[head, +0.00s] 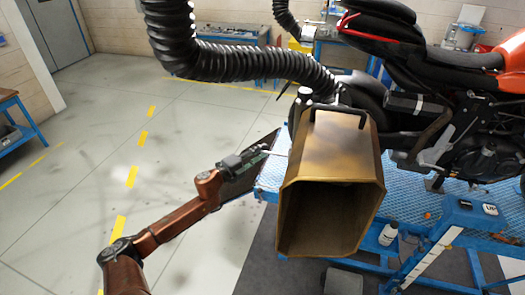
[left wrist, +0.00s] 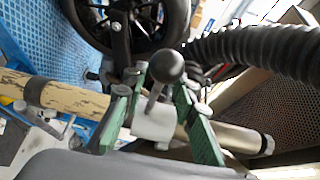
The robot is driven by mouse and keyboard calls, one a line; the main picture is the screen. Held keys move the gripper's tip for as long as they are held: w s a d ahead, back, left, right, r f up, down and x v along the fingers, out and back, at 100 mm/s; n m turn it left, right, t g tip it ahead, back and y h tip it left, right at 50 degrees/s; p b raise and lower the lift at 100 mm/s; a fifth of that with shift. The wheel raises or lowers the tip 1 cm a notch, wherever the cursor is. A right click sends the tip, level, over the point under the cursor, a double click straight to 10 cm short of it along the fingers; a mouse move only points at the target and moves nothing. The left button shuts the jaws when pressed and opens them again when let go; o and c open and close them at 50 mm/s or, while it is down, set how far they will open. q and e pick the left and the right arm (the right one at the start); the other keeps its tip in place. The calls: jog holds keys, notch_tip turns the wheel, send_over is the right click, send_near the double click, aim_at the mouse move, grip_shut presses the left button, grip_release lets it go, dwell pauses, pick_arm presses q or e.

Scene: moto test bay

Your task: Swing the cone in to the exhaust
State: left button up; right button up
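The cone is a brass-coloured, box-shaped hood (head: 335,150) at the middle of the head view, its wide mouth facing me. A thick black ribbed hose (head: 240,62) runs behind it and also shows in the left wrist view (left wrist: 255,48). My left gripper (head: 262,155) is just left of the cone. In the left wrist view its green fingers (left wrist: 158,118) are apart, with a black ball knob (left wrist: 167,66) on a grey stem between them; I see no clear contact. The exhaust outlet cannot be made out; the hood may hide it. My right gripper is out of view.
A red and black motorcycle (head: 450,90) stands on a blue lift table (head: 408,215) at the right. The floor (head: 75,215) at the left is clear.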

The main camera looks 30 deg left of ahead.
pick_arm(q)
jog(key=shift+w+d, duration=0.2)
jog(key=shift+w, duration=0.35)
grip_shut()
jog(key=shift+a, duration=0.1)
